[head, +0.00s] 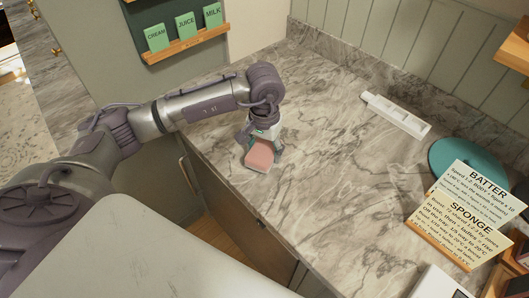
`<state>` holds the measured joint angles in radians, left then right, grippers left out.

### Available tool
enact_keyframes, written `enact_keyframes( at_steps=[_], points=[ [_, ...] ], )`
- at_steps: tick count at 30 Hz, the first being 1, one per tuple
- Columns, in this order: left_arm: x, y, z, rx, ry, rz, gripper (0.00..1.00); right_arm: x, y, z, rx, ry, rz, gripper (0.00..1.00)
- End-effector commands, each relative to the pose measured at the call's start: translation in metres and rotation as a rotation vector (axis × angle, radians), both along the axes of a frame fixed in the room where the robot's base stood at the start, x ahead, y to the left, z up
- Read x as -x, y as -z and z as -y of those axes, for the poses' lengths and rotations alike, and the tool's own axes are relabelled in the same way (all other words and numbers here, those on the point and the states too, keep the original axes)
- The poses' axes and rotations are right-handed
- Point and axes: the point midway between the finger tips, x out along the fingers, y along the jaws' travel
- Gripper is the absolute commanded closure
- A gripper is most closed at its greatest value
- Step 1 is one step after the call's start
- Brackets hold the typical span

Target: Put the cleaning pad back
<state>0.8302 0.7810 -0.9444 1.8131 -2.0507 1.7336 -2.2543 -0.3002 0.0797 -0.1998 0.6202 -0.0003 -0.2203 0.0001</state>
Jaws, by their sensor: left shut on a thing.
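A pink cleaning pad (260,155) is in my left gripper (262,148), just over or on the marble counter near its front edge. The gripper's fingers stand on either side of the pad, and the gripper points down. I cannot tell whether the pad touches the counter. A white tray-like holder (396,115) with compartments lies at the back of the counter, to the right of the gripper and apart from it. My right gripper is not in view.
A teal round object (465,163) and recipe cards (478,200) on a wooden stand occupy the right side. A white object (438,284) sits at the bottom right. A wall shelf (188,47) holds green cards. The counter's middle (330,170) is clear.

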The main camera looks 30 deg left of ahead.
Motion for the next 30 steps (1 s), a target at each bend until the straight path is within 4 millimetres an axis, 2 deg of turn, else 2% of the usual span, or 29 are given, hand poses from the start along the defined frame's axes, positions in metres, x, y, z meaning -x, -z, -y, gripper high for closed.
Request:
enact_keyframes(
  at_steps=[1, 6, 17, 18, 22, 30],
  points=[
    [0.002, 0.006, 0.001, 0.000, 0.001, -0.007, 0.90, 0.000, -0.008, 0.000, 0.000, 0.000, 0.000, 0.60],
    [0.001, 0.025, 0.001, 0.000, 0.000, -0.003, 0.90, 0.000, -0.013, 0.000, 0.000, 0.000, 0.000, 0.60],
    [0.000, 0.031, 0.001, 0.000, 0.001, -0.001, 0.90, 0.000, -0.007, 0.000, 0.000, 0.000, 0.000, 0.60],
    [0.000, 0.029, 0.001, 0.000, 0.001, -0.001, 0.29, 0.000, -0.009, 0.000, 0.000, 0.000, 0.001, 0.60],
    [0.001, 0.029, 0.001, 0.000, 0.001, -0.001, 0.09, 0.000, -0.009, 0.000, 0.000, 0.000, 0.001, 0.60],
    [0.001, 0.029, 0.001, 0.000, 0.001, -0.001, 0.09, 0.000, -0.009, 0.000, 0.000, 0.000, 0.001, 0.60]
  ],
)
